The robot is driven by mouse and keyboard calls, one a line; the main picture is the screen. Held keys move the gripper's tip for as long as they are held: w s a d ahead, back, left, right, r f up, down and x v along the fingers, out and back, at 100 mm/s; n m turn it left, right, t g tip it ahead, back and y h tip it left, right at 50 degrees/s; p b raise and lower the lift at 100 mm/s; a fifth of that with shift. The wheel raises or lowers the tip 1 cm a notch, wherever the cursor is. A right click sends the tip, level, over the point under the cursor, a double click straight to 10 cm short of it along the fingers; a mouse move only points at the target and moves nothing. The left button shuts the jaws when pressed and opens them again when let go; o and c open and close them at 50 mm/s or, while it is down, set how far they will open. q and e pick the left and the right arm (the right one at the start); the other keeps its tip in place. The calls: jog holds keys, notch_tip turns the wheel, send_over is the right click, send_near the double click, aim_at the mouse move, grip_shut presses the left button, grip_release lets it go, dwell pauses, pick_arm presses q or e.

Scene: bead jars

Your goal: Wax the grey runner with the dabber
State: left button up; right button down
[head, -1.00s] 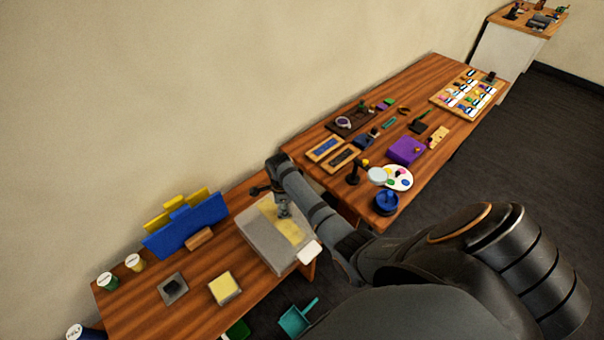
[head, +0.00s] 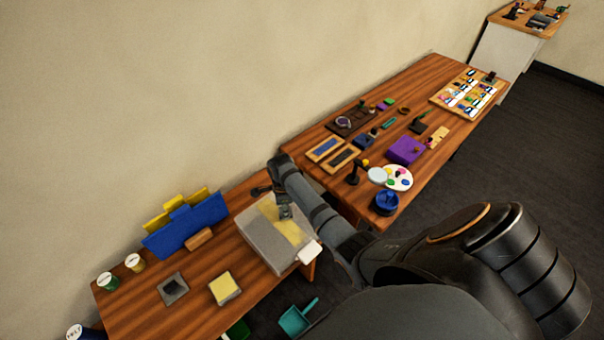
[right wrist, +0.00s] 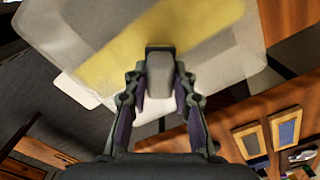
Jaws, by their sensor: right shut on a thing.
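The grey runner (head: 262,243) is a broad pale grey slab at the right end of the near wooden table. A yellow band (head: 291,230) runs along its surface; it also fills much of the right wrist view (right wrist: 110,65). My right gripper (right wrist: 160,85) is shut on the dabber (right wrist: 160,72), a small grey block. In the head view the dabber (head: 285,211) is over the yellow band; I cannot tell if it touches. A yellow-topped square pad (head: 225,288) lies nearer on the table. My left gripper is not in view.
A blue and yellow rack (head: 185,228) stands by the wall, with a brown block (head: 199,239) before it. A grey square holder (head: 172,288) and small jars (head: 134,262) are at left. The farther table (head: 442,80) holds trays and tools. A teal dustpan (head: 295,319) is below.

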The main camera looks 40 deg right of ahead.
notch_tip(320, 180, up, 5)
jog(key=p, duration=0.5)
jog(key=shift+r+p, duration=0.15)
jog(key=shift+p, duration=0.2)
jog(key=shift+r, duration=0.15)
jog(key=shift+r+b, duration=0.3)
jog(key=shift+r, duration=0.4)
